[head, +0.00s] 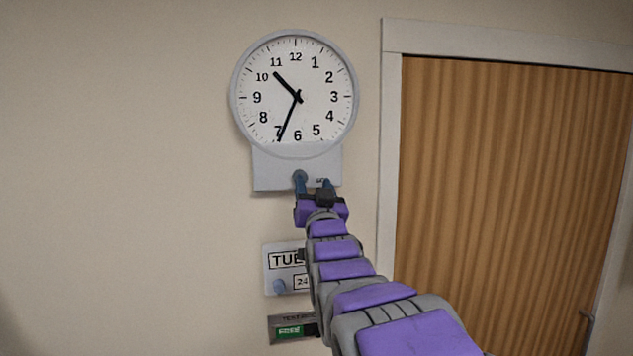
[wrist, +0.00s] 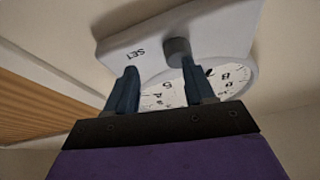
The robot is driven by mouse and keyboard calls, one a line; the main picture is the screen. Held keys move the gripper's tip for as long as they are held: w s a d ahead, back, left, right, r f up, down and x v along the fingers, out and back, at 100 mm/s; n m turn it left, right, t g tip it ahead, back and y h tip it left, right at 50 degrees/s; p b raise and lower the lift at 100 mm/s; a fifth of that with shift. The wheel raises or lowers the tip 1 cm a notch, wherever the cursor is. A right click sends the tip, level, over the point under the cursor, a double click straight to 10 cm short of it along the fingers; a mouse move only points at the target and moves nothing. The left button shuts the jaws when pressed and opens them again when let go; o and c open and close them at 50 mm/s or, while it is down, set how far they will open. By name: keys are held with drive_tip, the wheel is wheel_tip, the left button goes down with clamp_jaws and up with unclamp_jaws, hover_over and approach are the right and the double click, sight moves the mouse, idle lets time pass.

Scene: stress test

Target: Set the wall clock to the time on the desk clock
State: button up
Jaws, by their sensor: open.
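The round white wall clock (head: 318,121) hangs on the wall. Its short hand points between 10 and 11 and its long hand close to 7. A grey panel (head: 270,172) below the dial carries a grey knob (wrist: 178,50), beside the word SET in the wrist view. My gripper (head: 314,184) is open and empty in front of this panel. In the wrist view my gripper (wrist: 159,68) has the knob in line with its right finger, not between the fingers. Whether that finger touches the knob I cannot tell. No desk clock is in view.
A wooden door (head: 510,190) in a white frame (head: 390,150) stands right. The left wall is bare.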

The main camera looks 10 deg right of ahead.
sight(290, 174)
drive_tip(key=shift+n, duration=0.3)
drive_tip(key=a, duration=0.1)
drive_tip(key=w+a, duration=0.1)
drive_tip(key=a, duration=0.2)
drive_tip(key=shift+w+a+r, duration=0.2)
drive_tip(key=shift+w+r, duration=0.1)
drive_tip(key=shift+w+d, duration=0.15)
drive_tip(key=shift+d, duration=0.6)
drive_tip(key=shift+w+d, duration=0.1)
drive_tip(key=shift+d, duration=0.65)
drive_tip(key=shift+c, duration=0.3)
drive_tip(key=shift+d, duration=0.1)
drive_tip(key=shift+c, duration=0.8)
drive_tip(key=shift+s+a, duration=0.15)
drive_tip(key=shift+a, duration=0.6)
drive_tip(key=c, duration=0.4)
drive_tip(key=shift+d, duration=0.25)
drive_tip(key=c, duration=0.4)
drive_tip(key=n+y, duration=0.1)
drive_tip(key=n, duration=0.1)
drive_tip(key=n+y, duration=0.1)
drive_tip(key=n, duration=0.1)
drive_tip(key=n+y, duration=0.1)
drive_tip(key=n, duration=0.2)
drive_tip(key=shift+d+r+y, duration=0.15)
drive_tip(key=shift+r+y, duration=0.1)
drive_tip(key=shift+y, duration=0.15)
